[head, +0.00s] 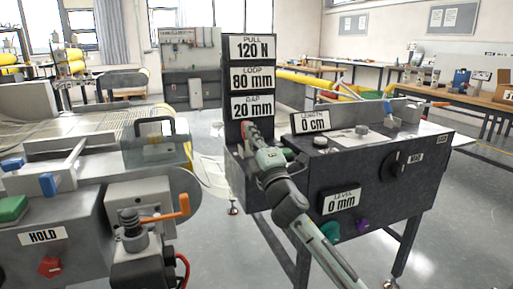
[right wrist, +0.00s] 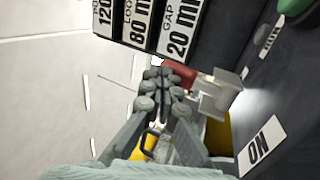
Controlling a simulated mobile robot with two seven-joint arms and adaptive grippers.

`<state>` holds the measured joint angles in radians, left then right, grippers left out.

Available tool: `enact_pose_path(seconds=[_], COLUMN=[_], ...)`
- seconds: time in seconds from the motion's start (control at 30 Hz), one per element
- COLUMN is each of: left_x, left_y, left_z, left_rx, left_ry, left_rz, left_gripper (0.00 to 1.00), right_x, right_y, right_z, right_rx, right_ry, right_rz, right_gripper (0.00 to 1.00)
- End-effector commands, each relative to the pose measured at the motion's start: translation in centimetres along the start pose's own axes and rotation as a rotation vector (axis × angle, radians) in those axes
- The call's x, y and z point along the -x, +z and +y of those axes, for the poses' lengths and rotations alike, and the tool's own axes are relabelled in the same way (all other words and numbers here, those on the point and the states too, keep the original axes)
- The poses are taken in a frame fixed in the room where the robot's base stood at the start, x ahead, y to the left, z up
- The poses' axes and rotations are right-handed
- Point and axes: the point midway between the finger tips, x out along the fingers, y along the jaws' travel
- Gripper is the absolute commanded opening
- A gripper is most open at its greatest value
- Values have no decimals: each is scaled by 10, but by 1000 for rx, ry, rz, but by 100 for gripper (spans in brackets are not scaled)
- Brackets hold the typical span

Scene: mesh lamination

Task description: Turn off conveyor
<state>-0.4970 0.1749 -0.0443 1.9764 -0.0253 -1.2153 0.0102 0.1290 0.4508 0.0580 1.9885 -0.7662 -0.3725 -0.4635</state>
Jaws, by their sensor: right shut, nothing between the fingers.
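A dark control console (head: 300,185) stands right of centre in the head view. A red switch part (right wrist: 181,73) with a pale metal bracket (right wrist: 217,95) sits on its panel, and a white "ON" label (right wrist: 262,147) lies beside it. The red part also shows in the head view (head: 246,127), partly hidden by my gripper. My right gripper (head: 254,135) is shut and empty, its fingertips close to the red part. In the right wrist view the closed fingertips (right wrist: 163,88) overlap the red part; I cannot tell whether they touch. My left gripper is not in view.
A signboard (head: 252,77) reading 120 N, 80 mm and 20 mm rises behind the gripper. A green button (right wrist: 295,5) is on the panel. A machine with a "HOLD" label (head: 43,236) and an orange lever (head: 168,208) stands at left. Open floor lies between.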

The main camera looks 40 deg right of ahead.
Motion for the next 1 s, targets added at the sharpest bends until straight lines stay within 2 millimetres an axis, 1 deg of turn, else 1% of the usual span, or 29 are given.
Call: enact_pose_path(seconds=[0.03,0.2,0.4,0.7,1.0], left_x=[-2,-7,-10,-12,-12], left_y=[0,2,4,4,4], left_z=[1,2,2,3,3], left_rx=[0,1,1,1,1], left_ry=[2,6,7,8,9], left_rz=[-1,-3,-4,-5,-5], left_gripper=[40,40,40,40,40], right_x=[-5,-14,-23,-28,-29], right_y=[0,0,0,0,0], right_z=[1,-1,-3,-6,-6], right_rx=[-1,1,0,1,1], right_ry=[1,0,0,-1,-1], right_rz=[-1,-1,0,0,0], right_gripper=[0,0,0,0,0])
